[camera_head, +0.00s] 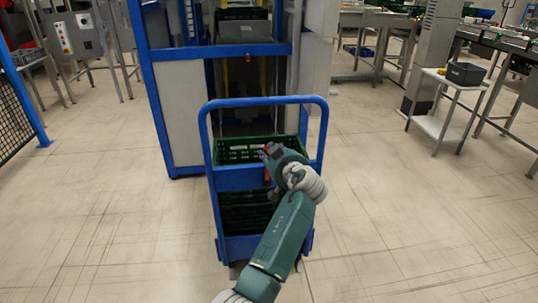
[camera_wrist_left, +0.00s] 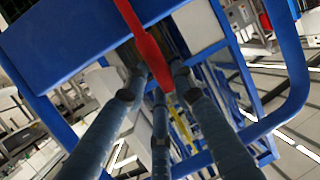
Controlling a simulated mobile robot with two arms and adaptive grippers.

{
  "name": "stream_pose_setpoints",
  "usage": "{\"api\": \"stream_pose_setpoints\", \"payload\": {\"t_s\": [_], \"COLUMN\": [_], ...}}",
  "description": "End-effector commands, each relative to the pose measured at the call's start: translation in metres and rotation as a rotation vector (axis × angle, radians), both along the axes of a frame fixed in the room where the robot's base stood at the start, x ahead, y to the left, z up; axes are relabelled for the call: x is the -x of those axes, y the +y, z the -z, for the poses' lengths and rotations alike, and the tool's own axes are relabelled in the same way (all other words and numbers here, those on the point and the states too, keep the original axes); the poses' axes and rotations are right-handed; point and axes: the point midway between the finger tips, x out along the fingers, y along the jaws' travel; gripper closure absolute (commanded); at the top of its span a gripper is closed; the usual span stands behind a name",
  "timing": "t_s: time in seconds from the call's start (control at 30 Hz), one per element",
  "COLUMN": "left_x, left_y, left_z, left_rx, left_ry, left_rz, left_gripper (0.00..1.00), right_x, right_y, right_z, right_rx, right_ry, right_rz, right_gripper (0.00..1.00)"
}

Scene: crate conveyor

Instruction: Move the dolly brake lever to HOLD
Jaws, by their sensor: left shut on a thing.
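The dolly is a blue frame (camera_head: 212,150) with a tall push handle, standing at the middle of the head view with green crates (camera_head: 232,155) on it. Its brake lever is red; in the left wrist view the red lever (camera_wrist_left: 145,45) runs down from the top edge to between my fingertips. My left gripper (camera_head: 270,155) reaches over the blue cross panel of the dolly. In the left wrist view the fingers of my left gripper (camera_wrist_left: 158,82) are closed around the lever's end. Most of the lever is hidden in the head view. No HOLD mark is readable. My right gripper is not in view.
A blue-framed machine (camera_head: 180,110) with pale panels stands right behind the dolly. A small white side table (camera_head: 435,128) with a dark bin (camera_head: 466,73) stands at the right. A mesh fence (camera_head: 12,110) is at the far left. The floor on both sides of the dolly is clear.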

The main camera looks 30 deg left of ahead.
Motion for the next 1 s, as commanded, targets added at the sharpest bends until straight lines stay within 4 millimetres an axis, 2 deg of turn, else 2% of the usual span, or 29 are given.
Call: {"api": "stream_pose_setpoints", "payload": {"t_s": [0.03,0.23,0.27,0.37,0.73,0.87,1.0], "left_x": [0.001,0.001,0.001,0.001,0.0,0.0,0.0], "left_y": [-0.003,-0.003,-0.003,-0.002,-0.001,-0.002,-0.002], "left_z": [0.011,0.011,0.011,0.01,-0.003,-0.023,-0.051], "left_rx": [0.002,0.001,0.002,0.001,-0.002,0.001,0.001], "left_ry": [0.022,0.023,0.023,0.021,0.008,0.005,0.006], "left_rz": [0.004,0.004,0.005,0.005,0.003,0.003,0.004], "left_gripper": [1.0,1.0,0.73,0.55,0.55,0.55,0.55], "right_x": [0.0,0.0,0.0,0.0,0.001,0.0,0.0], "right_y": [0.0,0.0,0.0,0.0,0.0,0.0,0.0], "right_z": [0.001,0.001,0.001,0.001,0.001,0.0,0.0], "right_rx": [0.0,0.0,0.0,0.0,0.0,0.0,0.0], "right_ry": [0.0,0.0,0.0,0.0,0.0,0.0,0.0], "right_rz": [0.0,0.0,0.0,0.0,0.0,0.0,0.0], "right_gripper": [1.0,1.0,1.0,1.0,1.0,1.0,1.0]}}
